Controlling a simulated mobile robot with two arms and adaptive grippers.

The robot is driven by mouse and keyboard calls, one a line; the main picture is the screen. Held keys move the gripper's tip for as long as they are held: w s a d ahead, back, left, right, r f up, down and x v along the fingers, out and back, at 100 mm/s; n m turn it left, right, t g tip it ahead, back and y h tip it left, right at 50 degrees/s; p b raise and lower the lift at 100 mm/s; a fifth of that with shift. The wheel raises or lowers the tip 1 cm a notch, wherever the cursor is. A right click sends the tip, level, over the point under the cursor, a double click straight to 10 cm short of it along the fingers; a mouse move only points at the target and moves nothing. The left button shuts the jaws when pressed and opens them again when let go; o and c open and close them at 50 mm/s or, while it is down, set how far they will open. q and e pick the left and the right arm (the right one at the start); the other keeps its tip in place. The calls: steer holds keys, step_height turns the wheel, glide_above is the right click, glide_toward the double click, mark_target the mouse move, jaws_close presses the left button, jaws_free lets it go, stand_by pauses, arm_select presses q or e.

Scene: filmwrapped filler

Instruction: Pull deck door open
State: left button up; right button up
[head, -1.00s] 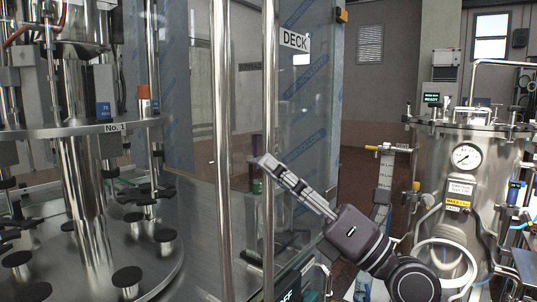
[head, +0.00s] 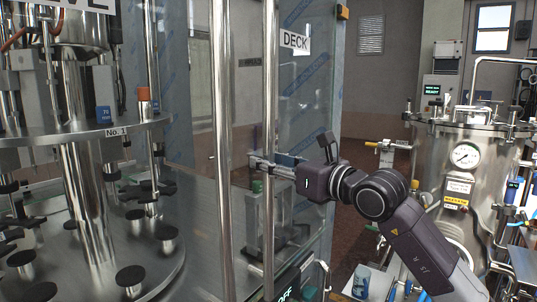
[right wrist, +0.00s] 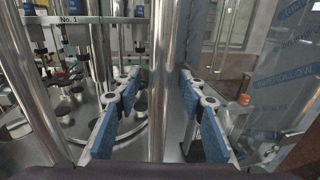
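The deck door (head: 305,100) is a clear glass panel with blue-printed film and a DECK label (head: 295,41). Its tall vertical steel bar handle (head: 270,80) stands at the panel's left edge; a second, similar bar (head: 221,100) stands to its left. My right gripper (head: 262,165) is at the handle at mid-height. In the right wrist view, the handle (right wrist: 164,70) runs upright between the blue-padded fingers of my right gripper (right wrist: 162,105). The fingers are open, with a visible gap on each side of the bar. My left gripper is not in view.
A machine with a round steel platform (head: 130,127) marked No. 1 fills the left side behind glass. A steel tank with a gauge (head: 467,155) stands at right, near my right arm. Brown floor shows between the door and the tank.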

steer(key=shift+w+a, duration=0.2)
jaws_close()
steer(key=shift+d+f, duration=0.1)
stand_by(0.4)
